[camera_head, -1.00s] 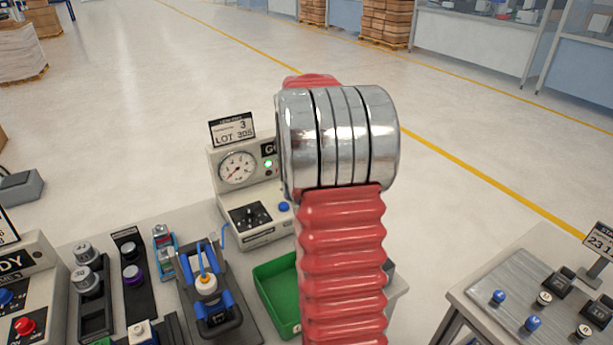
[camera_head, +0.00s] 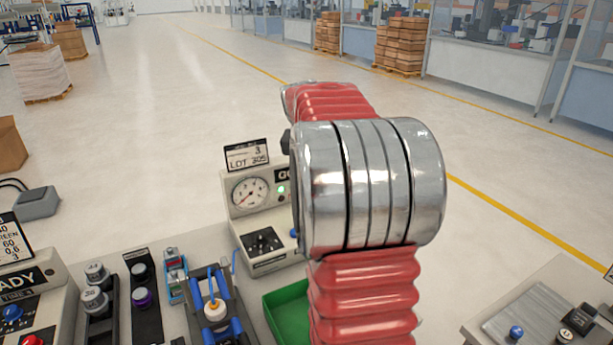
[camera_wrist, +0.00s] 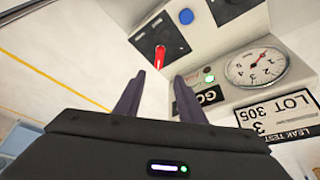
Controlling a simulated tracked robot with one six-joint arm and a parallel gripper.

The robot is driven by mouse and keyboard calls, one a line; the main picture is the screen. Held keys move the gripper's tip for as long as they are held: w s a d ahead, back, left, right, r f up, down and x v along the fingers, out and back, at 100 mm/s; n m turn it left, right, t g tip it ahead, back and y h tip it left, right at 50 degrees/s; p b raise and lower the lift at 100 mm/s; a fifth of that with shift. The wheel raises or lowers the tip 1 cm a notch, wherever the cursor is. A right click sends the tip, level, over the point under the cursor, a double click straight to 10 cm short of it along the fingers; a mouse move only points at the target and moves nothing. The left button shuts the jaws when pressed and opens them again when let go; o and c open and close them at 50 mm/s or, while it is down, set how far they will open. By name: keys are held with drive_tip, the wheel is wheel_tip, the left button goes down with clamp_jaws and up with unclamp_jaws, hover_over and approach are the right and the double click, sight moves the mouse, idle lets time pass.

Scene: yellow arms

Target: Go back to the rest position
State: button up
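In the wrist view my gripper (camera_wrist: 159,86) shows two dark fingers standing apart, with nothing between them. It is open and empty. Beyond the fingers, upside down in that view, is the leak tester (camera_wrist: 225,85) with its round gauge, a red-tipped lever and a blue button. In the head view my red ribbed arm with its silver joint rises in the centre and folds away from the camera. It hides my gripper there. The leak tester (camera_head: 262,228) stands just left of the arm, with a LOT 305 sign on top and a green light lit.
A blue clamp fixture (camera_head: 214,310) and a green bin (camera_head: 288,318) are on the bench in front of the tester. Black holders with knobs (camera_head: 95,298) stand further left. Another table (camera_head: 535,312) is at right. The floor behind is open.

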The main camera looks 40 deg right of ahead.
idle(0.4)
drive_tip(key=s+a+f+n+y, duration=0.1)
drive_tip(key=s+a+n, duration=0.2)
drive_tip(key=a, duration=0.9)
drive_tip(key=s+a+f+n+t+y, duration=0.1)
drive_tip(key=s+a+n, duration=0.3)
drive_tip(key=s+a, duration=0.4)
drive_tip(key=s+a+f+n+t+y, duration=0.1)
drive_tip(key=s+a+f+n, duration=0.2)
drive_tip(key=a, duration=1.3)
drive_tip(key=shift+s+a+n, duration=0.2)
drive_tip(key=shift+s+n, duration=0.3)
drive_tip(key=shift+s, duration=0.85)
drive_tip(key=shift+n+t+y, duration=0.5)
drive_tip(key=shift+n+t, duration=0.1)
drive_tip(key=shift+t, duration=0.2)
drive_tip(key=a, duration=0.1)
drive_tip(key=s+a+r, duration=0.1)
drive_tip(key=a, duration=0.1)
drive_tip(key=shift+s+a+r, duration=0.2)
drive_tip(key=shift+s+r, duration=0.1)
drive_tip(key=shift+a+r, duration=0.15)
drive_tip(key=shift+a, duration=0.2)
